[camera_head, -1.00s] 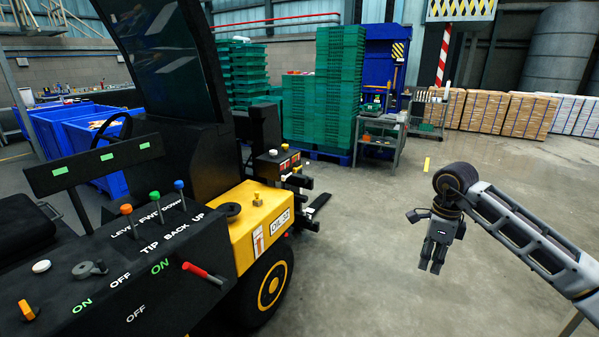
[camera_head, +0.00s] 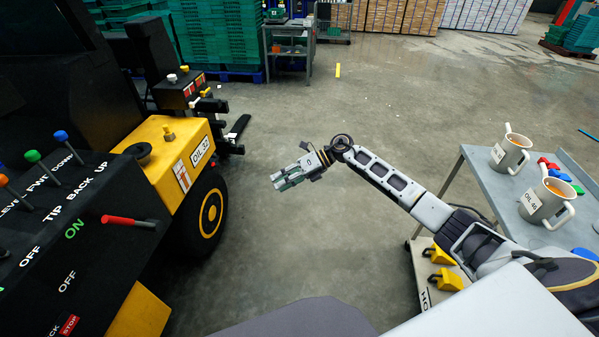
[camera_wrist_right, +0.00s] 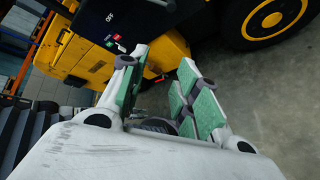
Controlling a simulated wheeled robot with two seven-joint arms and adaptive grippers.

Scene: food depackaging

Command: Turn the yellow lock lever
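I cannot clearly pick out a yellow lock lever. On the forklift's yellow housing (camera_head: 154,160) a small yellow knob (camera_head: 168,133) stands upright in the head view. A label ending in "CK" beside a red STOP label (camera_head: 69,325) is cut off at the lower left edge. My right gripper (camera_head: 283,181) is in free air right of the forklift, pointing left toward it and touching nothing. In the right wrist view my right gripper (camera_wrist_right: 163,80) has its green-padded fingers apart and empty, with the forklift's yellow lower body (camera_wrist_right: 80,58) beyond. My left gripper is out of view.
The black control panel (camera_head: 105,255) carries a red lever (camera_head: 128,220) and several coloured knobs. A front wheel (camera_head: 209,213) is below the housing. A grey cart (camera_head: 478,165) with two mugs and yellow clamps stands at right. Open floor lies between.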

